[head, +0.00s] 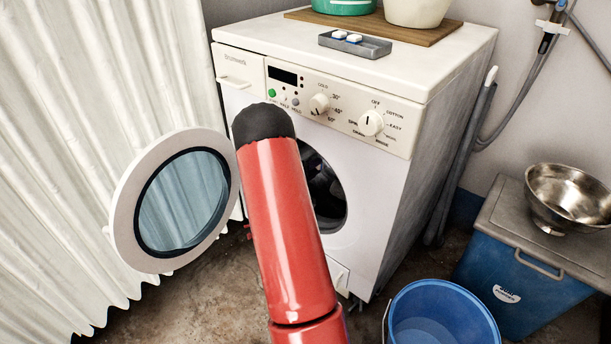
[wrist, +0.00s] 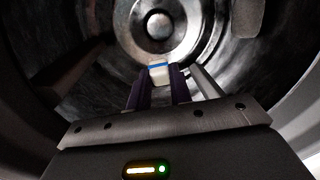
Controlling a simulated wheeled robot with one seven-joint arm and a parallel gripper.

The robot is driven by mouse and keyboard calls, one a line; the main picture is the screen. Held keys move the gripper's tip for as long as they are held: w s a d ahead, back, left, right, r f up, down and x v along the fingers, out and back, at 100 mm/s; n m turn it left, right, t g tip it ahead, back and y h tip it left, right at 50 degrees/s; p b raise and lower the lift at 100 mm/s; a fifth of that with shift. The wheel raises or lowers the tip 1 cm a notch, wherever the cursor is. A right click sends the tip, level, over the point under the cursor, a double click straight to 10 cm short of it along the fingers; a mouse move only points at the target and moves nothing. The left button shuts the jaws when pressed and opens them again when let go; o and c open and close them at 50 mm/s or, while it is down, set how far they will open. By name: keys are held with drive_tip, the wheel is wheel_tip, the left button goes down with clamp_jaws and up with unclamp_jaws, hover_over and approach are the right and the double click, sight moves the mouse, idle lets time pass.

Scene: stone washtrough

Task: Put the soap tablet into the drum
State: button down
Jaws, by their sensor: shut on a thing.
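In the wrist view, my gripper (wrist: 158,78) is shut on a soap tablet (wrist: 159,72), white with a blue band, held between the fingertips. The gripper points into the dark metal drum (wrist: 100,60), with the round hub of its back wall ahead. The tablet is at or inside the drum mouth; its exact depth and any contact with the drum are hard to tell. In the head view, the drum opening (head: 325,190) is partly hidden behind my red arm. The gripper and the held tablet are hidden there.
The round washer door (head: 128,214) stands open to the left of the opening. A grey tray (head: 370,49) with white tablets (head: 354,38) sits on the washing machine (head: 400,75). A blue bucket (head: 440,295) stands at the front right, beside a blue chest (head: 530,275) carrying a metal bowl (head: 565,195).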

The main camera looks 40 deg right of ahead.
drive_tip(key=w+d+f+b, duration=0.1)
drive_tip(key=d+f+b, duration=0.1)
drive_tip(key=d, duration=1.2)
drive_tip(key=shift+d+f+b, duration=0.15)
drive_tip(key=shift+f+b, duration=0.15)
drive_tip(key=shift+f, duration=0.55)
drive_tip(key=shift+w, duration=0.1)
drive_tip(key=c, duration=1.2)
unclamp_jaws()
drive_tip(key=a, duration=0.7)
drive_tip(key=shift+s+a+r, duration=0.35)
drive_tip(key=shift+a+r, duration=0.05)
